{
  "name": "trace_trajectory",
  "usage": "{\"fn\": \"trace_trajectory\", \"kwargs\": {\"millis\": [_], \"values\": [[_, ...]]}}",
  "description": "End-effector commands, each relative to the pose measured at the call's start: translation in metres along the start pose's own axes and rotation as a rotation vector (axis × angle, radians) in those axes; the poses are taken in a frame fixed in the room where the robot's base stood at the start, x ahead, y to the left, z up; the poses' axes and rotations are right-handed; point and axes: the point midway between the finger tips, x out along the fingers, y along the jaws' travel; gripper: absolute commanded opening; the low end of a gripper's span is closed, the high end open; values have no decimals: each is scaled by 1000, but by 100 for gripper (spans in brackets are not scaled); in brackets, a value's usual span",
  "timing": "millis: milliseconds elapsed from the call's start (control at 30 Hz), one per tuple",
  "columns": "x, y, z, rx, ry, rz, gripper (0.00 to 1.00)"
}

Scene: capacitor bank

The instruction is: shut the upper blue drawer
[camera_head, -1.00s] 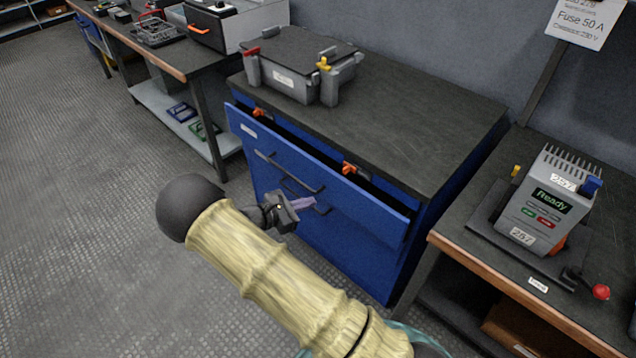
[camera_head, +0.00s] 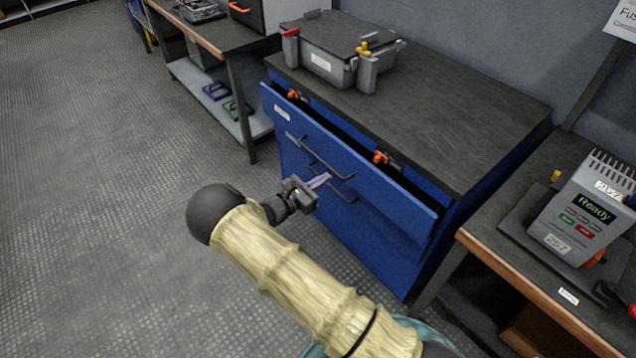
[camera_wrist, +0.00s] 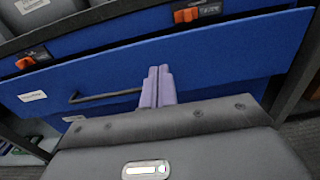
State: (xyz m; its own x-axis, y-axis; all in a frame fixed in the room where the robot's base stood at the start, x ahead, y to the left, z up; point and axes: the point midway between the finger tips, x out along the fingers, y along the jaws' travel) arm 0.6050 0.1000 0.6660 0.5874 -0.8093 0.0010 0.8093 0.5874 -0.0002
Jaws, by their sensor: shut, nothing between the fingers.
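The upper blue drawer (camera_head: 368,181) stands partly open from the blue cabinet, with a dark gap behind its front panel. It has a white label at the left and a dark bar handle (camera_head: 318,158). In the wrist view the drawer front (camera_wrist: 215,62) spans the picture, with its handle (camera_wrist: 105,95) left of the fingers. My gripper (camera_head: 326,180) is shut and empty, its purple fingers pointing at the drawer front near the handle's right end. The fingers (camera_wrist: 158,78) overlap the panel in the wrist view; I cannot tell whether they touch it.
A grey lidded box (camera_head: 330,55) stands on the dark cabinet top (camera_head: 460,110). Orange latches (camera_head: 382,157) show inside the drawer gap. A bench with a "Ready" device (camera_head: 583,215) is at the right, another bench (camera_head: 225,45) at the left. The floor left is clear.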

Motion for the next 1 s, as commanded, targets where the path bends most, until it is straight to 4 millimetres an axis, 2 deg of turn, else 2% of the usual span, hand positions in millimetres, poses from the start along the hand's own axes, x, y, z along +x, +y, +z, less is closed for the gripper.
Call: {"fn": "trace_trajectory", "kwargs": {"millis": [100, 500, 667, 1000], "values": [[23, -1, -1, 1, 0, -3, 0], [89, 0, -1, 1, 0, -2, 0], [101, 0, -1, 1, 1, 1, 0], [102, 0, 0, 0, 1, 1, 0]]}}
